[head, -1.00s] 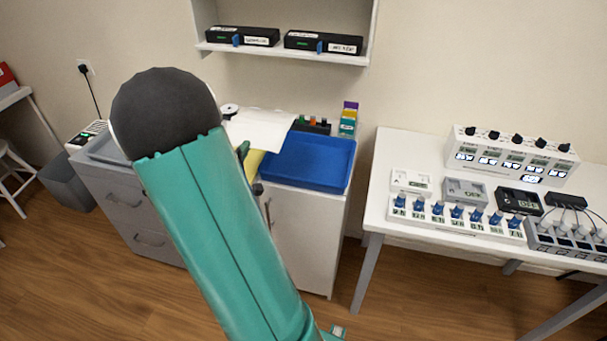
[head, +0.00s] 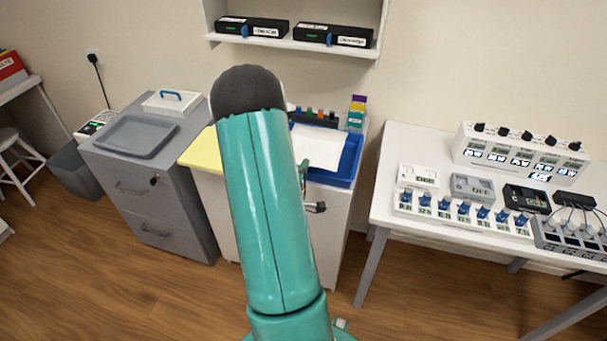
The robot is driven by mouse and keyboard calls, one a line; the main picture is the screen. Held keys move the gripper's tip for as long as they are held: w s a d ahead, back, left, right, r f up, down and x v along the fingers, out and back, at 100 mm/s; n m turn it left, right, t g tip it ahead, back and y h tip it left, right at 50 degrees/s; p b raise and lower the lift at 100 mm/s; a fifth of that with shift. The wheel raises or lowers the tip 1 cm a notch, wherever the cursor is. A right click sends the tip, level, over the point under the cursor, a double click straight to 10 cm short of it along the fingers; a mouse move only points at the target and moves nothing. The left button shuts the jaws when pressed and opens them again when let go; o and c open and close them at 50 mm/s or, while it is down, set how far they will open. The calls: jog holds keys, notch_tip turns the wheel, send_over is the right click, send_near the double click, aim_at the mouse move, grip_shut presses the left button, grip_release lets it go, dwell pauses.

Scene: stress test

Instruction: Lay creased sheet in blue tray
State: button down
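The white sheet (head: 320,145) lies over or just above the left and middle of the blue tray (head: 351,160). Its left part is hidden behind my arm, and I cannot tell whether it touches the tray floor. The tray sits on a white cabinet, with its right rim and front right corner showing. My gripper (head: 304,172) is near the sheet's front left edge, mostly hidden by my teal arm. I cannot see its fingertips clearly, nor whether they grip the sheet.
A yellow sheet (head: 204,150) lies left of my arm. A grey cabinet with a grey tray (head: 137,136) and a white blue-handled box (head: 172,103) stands further left. A rack (head: 318,117) and coloured stack (head: 356,112) stand behind the tray. A device table (head: 388,190) is at right.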

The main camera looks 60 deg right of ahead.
jog(key=shift+f, duration=1.35)
jog(key=shift+w, duration=0.1)
jog(key=shift+f, duration=0.6)
jog(key=c, duration=1.7)
grip_release()
